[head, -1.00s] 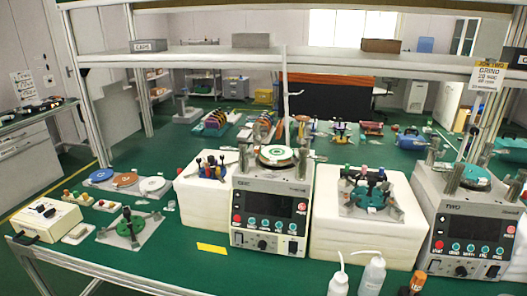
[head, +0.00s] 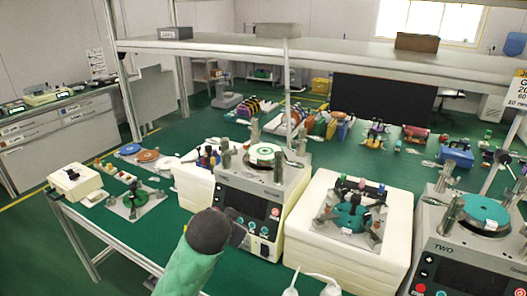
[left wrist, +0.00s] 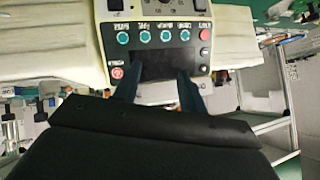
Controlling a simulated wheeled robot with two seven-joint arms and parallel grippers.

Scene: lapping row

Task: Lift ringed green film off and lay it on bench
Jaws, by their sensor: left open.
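A green film with a pale ring (head: 264,151) lies on the round plate on top of the left polishing machine (head: 240,199). A teal disc (head: 482,211) lies on the right machine marked TWO (head: 445,252). My left gripper (head: 239,236) is in front of the left machine's panel, below the level of the film. In the left wrist view its two dark fingers (left wrist: 158,88) are apart with nothing between them, and the panel (left wrist: 160,45) appears upside down beyond them. The film cannot be made out there. My right gripper is not in view.
A cream block (head: 345,256) with a fixture (head: 350,213) stands between the machines. White bottles (head: 310,284) stand at the front edge. A grey fixture with a green hub (head: 138,201) lies on the bench at left. A shelf (head: 300,54) spans above.

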